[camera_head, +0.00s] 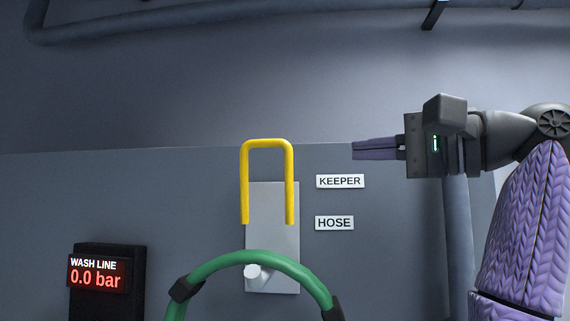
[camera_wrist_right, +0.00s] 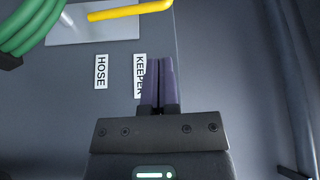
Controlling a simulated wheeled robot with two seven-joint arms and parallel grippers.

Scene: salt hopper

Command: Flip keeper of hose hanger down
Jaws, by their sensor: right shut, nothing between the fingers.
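The keeper (camera_head: 267,144) is a yellow U-shaped bar, standing upright with its closed end at the top, above the grey plate of the hose hanger (camera_head: 270,220). A green hose (camera_head: 262,258) hangs over the hanger's light peg (camera_head: 258,275). My right gripper (camera_head: 354,150) is shut and empty, to the right of the keeper and level with its top, apart from it. In the right wrist view its fingers (camera_wrist_right: 160,62) are together, and the keeper's yellow bar (camera_wrist_right: 130,12) and the hose (camera_wrist_right: 28,25) show at upper left. My left gripper is not in view.
A KEEPER label (camera_head: 340,181) and a HOSE label (camera_head: 334,223) are on the panel right of the hanger. A WASH LINE display (camera_head: 97,274) reading 0.0 bar is at lower left. A vertical pipe (camera_head: 457,240) stands at right. The space between gripper and keeper is clear.

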